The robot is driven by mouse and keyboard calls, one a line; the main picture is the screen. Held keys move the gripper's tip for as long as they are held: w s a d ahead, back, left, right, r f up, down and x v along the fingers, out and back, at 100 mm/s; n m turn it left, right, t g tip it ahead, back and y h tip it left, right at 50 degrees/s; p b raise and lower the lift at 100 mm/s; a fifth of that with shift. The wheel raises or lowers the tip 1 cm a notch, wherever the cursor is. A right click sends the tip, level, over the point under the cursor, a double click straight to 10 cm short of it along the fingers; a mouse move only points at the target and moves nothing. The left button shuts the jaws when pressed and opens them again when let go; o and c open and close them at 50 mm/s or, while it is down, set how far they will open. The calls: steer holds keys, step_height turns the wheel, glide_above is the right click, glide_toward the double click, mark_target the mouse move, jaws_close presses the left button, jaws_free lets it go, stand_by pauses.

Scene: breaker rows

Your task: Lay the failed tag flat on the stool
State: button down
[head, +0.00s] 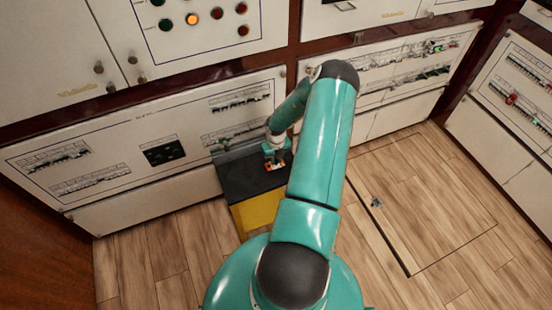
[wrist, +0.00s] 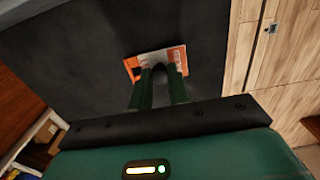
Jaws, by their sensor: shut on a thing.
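The failed tag (wrist: 178,56) is a small orange and white card. In the wrist view it lies between the fingertips of my gripper (wrist: 160,72), which is shut on it. The fingers hide part of it. The stool (wrist: 100,50) has a dark top, which fills much of the wrist view behind the tag. In the head view the stool (head: 240,177) stands against the panels, with a yellow front face. My gripper (head: 273,160) is over the right part of its top with the tag (head: 275,167). I cannot tell whether the tag touches the top.
Breaker panels (head: 110,155) stand behind the stool, and more panels (head: 510,100) stand at the right. The wood floor (head: 430,215) is open on the right, with a hatch outline and a small metal fitting (head: 376,202). Most of the stool top is bare.

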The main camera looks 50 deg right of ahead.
steer(key=shift+f, duration=0.55)
steer(key=c, duration=1.3)
jaws_free()
steer(key=shift+o, duration=0.2)
step_height(320, 180, up, 14)
